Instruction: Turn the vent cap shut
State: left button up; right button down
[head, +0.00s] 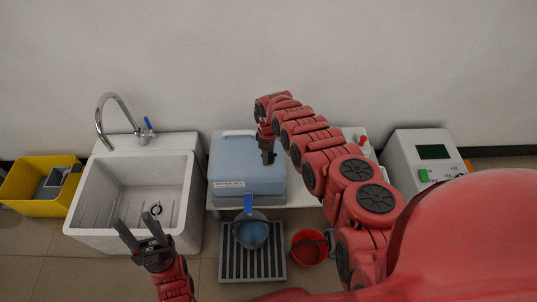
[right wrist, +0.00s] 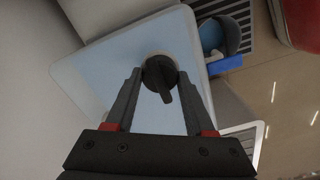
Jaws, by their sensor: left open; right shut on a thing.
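The dark round vent cap (right wrist: 160,74) with a raised bar sits on top of the light blue lidded box, which shows in the head view (head: 229,181) and the right wrist view (right wrist: 100,62). My right gripper (head: 268,158) points down over the box lid; the cap is mostly hidden by it in the head view. In the right wrist view my right gripper (right wrist: 160,80) has its fingers on both sides of the cap, shut on it. My left gripper (head: 137,230) is open and empty, in front of the white sink.
The white sink (head: 85,205) with a tap (head: 113,97) stands left of the box. A yellow bin (head: 30,205) is at far left. A blue-handled pot (head: 250,232) is over a grey grate (head: 235,268); a red bucket (head: 309,249) stands beside it. A grey machine (head: 405,155) is at right.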

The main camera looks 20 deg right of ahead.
dwell(0.3)
jog(key=shift+c, duration=1.3)
grip_release()
jog(key=shift+r, duration=0.1)
jog(key=shift+r, duration=0.25)
notch_tip(320, 180, up, 17)
jog(key=p, duration=0.3)
jog(key=shift+f+p, duration=0.15)
jog(key=shift+p, duration=0.15)
